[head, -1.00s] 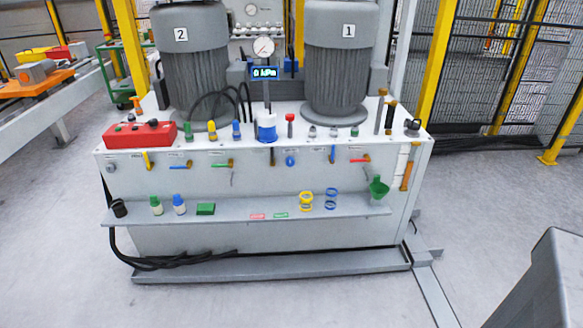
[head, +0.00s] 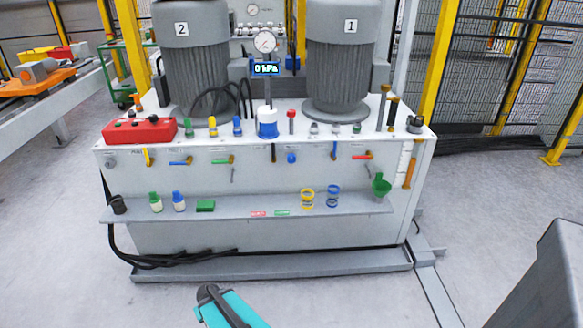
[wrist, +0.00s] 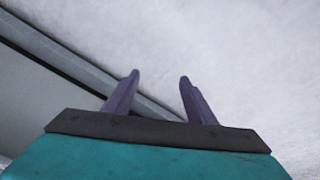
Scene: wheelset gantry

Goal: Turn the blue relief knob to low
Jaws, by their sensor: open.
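A small round blue knob (head: 291,158) sits on the front face of the white hydraulic cabinet (head: 270,236), near its middle. A larger blue and white cylinder (head: 267,124) stands on the cabinet top below the gauge. I cannot tell from any label which is the relief knob. My gripper (wrist: 160,77) is open and empty in the wrist view, with two purple fingers apart over pale floor. In the head view my teal and dark wrist part shows at the bottom, in front of and below the cabinet, well apart from both. No knob shows in the wrist view.
A ledge (head: 232,209) along the cabinet front carries bottles, rings and a green funnel (head: 381,187). Coloured levers flank the small knob. A red control box (head: 140,131), a dial gauge (head: 265,42) and two grey motors stand on top. Black hoses lie low at left.

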